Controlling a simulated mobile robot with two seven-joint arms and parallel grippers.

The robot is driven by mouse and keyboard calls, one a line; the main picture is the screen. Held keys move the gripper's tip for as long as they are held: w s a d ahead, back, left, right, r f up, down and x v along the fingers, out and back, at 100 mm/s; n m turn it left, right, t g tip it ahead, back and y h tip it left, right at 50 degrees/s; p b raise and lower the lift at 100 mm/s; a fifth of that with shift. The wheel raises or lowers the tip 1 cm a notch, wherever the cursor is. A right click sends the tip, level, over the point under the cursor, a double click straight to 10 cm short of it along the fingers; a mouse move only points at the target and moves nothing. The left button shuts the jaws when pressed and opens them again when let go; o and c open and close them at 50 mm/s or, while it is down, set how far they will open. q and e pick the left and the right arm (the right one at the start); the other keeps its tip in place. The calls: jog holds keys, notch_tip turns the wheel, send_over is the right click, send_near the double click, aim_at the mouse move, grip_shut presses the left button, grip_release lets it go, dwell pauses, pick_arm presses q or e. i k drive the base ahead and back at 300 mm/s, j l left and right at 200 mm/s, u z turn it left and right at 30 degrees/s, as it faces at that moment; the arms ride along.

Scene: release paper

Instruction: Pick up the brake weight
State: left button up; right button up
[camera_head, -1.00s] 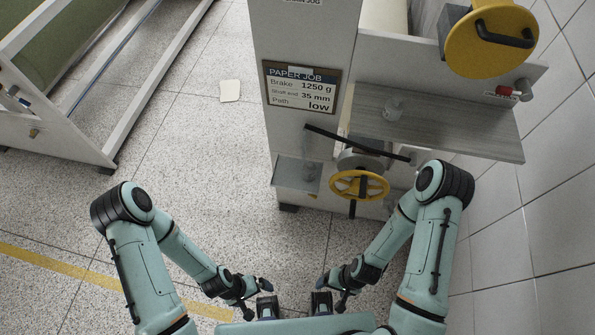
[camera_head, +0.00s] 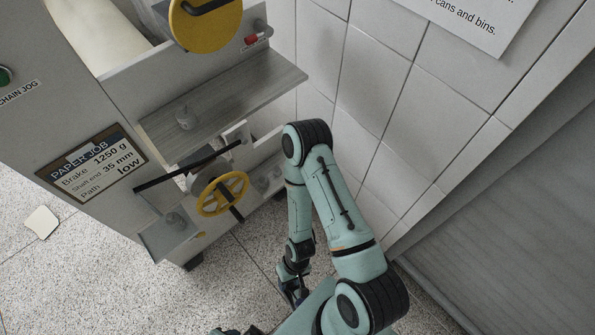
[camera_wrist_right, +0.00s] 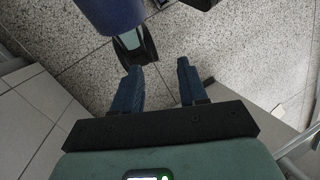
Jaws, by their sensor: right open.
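My right gripper (camera_head: 298,290) hangs low in front of the machine, well apart from the weights. In the right wrist view its two blue fingers (camera_wrist_right: 160,70) are open with only floor between them. Dark parts at the head view's bottom edge may be my left gripper; its jaws do not show clearly.
The placard (camera_head: 92,168) reads brake 1250 g, shaft end 35 mm, path low. A black bar (camera_head: 188,167) crosses above the yellow handwheel (camera_head: 222,194). A tiled wall (camera_head: 385,95) closes the right side.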

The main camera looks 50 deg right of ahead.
aim_at(277, 171)
jog(key=z, duration=1.35)
jog(key=u, duration=1.5)
jog(key=l+u, duration=0.15)
jog(key=l, duration=1.1)
